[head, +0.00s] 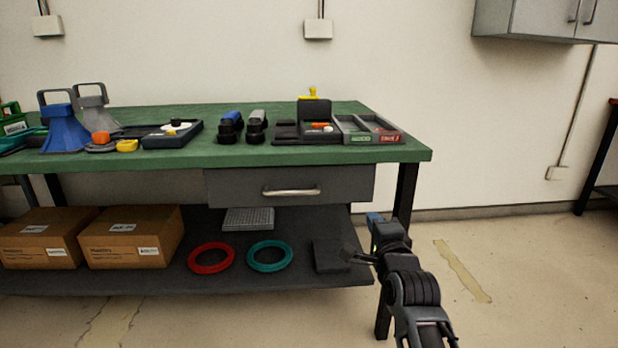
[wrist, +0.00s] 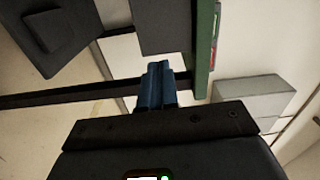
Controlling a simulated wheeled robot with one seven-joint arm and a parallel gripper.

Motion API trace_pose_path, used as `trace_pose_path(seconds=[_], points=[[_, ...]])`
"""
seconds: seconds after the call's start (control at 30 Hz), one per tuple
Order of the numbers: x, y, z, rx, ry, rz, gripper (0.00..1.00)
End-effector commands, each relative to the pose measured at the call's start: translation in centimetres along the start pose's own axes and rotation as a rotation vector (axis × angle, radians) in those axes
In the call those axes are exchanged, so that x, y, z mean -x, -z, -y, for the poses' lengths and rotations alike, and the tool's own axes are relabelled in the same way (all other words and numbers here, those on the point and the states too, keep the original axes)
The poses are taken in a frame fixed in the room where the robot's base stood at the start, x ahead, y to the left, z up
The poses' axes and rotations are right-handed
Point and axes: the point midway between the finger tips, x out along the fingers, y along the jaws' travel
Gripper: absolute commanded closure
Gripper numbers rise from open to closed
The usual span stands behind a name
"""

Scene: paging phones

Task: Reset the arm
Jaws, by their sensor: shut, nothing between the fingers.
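My arm rises from the bottom right in the head view. My gripper (head: 374,219), with blue fingertips, is in front of the right end of the workbench, below its top and near the right leg. In the wrist view the two blue fingers (wrist: 157,86) are together, with nothing seen between them. The green-topped workbench (head: 240,162) stands ahead; its green edge also shows in the wrist view (wrist: 203,60), turned on its side.
Phones (head: 256,126), trays (head: 352,130) and a blue horn (head: 65,130) are on the bench top. A drawer (head: 330,184) is shut. The lower shelf holds boxes (head: 130,236) and red (head: 193,258) and teal (head: 252,257) rings. Floor right of the bench is clear.

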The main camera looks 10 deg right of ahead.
Motion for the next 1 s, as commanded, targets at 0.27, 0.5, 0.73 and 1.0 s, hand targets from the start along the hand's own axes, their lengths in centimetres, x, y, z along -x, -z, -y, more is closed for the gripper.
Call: trace_pose_path(seconds=[0.27, 0.5, 0.73, 1.0], points=[[9.5, 3.3, -7.5, 0.318, -0.038, -0.007, 1.0], [20.0, 5.1, -12.1, 0.618, -0.069, 0.02, 1.0], [30.4, 5.6, -14.3, 0.872, -0.097, 0.066, 1.0], [42.1, 5.1, -13.7, 1.126, -0.124, 0.131, 1.0]])
